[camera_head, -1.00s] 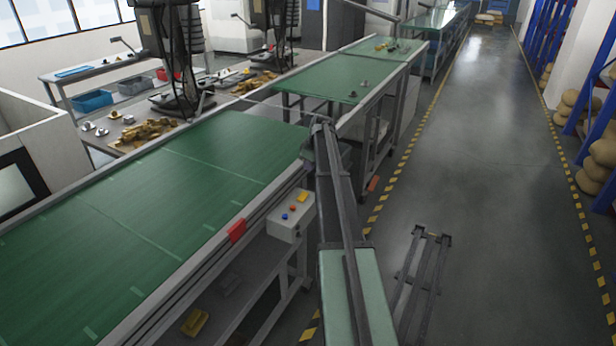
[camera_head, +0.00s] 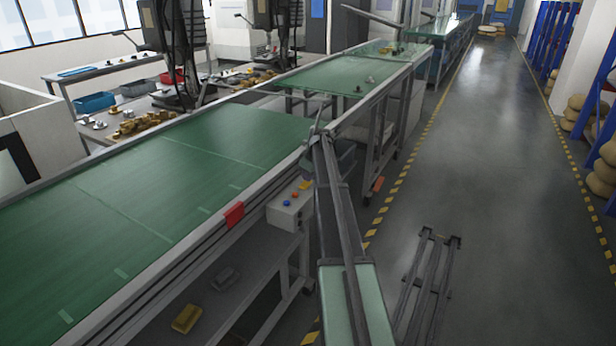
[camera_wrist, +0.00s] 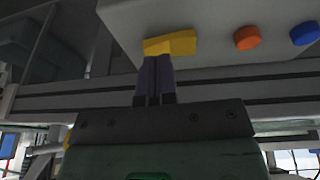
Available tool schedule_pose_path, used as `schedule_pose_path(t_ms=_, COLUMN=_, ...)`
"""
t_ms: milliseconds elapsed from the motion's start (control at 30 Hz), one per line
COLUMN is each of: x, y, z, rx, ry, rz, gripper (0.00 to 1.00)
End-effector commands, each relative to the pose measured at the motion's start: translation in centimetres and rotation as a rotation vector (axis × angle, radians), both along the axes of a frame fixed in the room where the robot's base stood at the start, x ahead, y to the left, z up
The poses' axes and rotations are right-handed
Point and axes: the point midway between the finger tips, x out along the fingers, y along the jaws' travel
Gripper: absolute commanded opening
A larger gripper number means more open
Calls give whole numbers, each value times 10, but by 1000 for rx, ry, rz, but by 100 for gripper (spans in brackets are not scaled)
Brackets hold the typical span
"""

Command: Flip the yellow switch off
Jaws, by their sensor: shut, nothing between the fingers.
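The yellow switch (camera_wrist: 171,45) sits on a grey control box (camera_wrist: 205,18) and fills the upper middle of the wrist view. My gripper (camera_wrist: 155,62) is shut and empty. Its fingertips overlap the lower edge of the switch in the wrist view; whether they touch it or stop just short I cannot tell. In the head view the yellow switch (camera_head: 305,185) is small, on top of the control box (camera_head: 284,216) at the conveyor's side. My arm stands close to the right of the box there, and the fingers cannot be made out.
An orange-red button (camera_wrist: 247,38) and a blue button (camera_wrist: 304,33) sit right of the switch in the wrist view. A metal rail (camera_wrist: 230,88) runs below the box. The green conveyor (camera_head: 140,190) lies to the left; the aisle floor (camera_head: 490,150) is open.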

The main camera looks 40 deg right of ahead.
Motion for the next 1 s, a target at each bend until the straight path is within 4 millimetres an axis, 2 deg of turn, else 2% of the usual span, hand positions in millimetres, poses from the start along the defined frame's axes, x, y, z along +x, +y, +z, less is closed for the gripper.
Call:
schedule_pose_path(t_ms=133, x=2, y=-5, z=-14, rx=0, ry=0, rz=0, gripper=0)
schedule_pose_path(t_ms=200, x=2, y=-4, z=-9, rx=0, ry=0, rz=0, gripper=0)
schedule_pose_path(t_ms=433, x=0, y=-2, z=-9, rx=0, ry=1, rz=0, gripper=0)
schedule_pose_path(t_ms=733, x=-5, y=11, z=-6, rx=1, ry=2, rz=1, gripper=0)
schedule_pose_path(t_ms=1000, x=-4, y=11, z=-5, rx=1, ry=0, rz=1, gripper=0)
